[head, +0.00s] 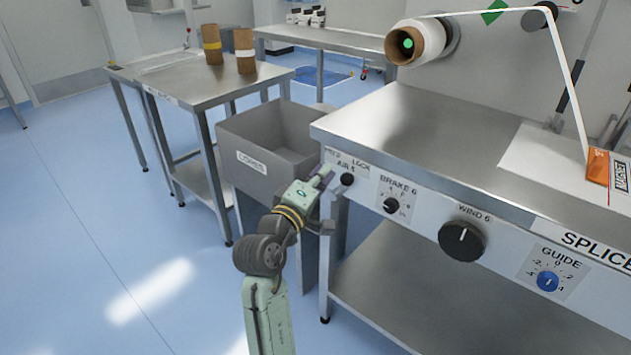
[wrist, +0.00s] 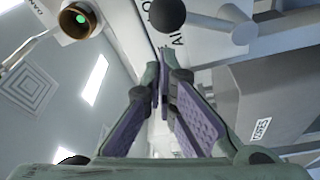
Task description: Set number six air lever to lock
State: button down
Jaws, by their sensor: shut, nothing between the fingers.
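The number six air lever has a black ball knob (head: 347,179) at the left end of the front panel, by the AIR 6 label and just below the word LOCK. In the wrist view, the knob (wrist: 167,14) is at the top edge, with a pale grey rod (wrist: 212,22) running to its right. My gripper (head: 325,176) is shut and empty, just left of the knob in the head view. Its fingertips (wrist: 162,58) sit just below the knob in the wrist view; contact is not clear. My gripper partly hides the panel's left end.
The panel also carries the BRAKE 6 knob (head: 391,205), the large WIND 6 knob (head: 462,241) and the blue GUIDE knob (head: 547,281). A grey CORES bin (head: 250,150) stands close behind my gripper. Open floor (head: 110,230) lies to the left.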

jog(key=shift+s+d+m+h+b, duration=0.3)
jog(key=shift+s+d+m+b, duration=0.35)
jog(key=shift+d+m, duration=0.2)
dwell(0.4)
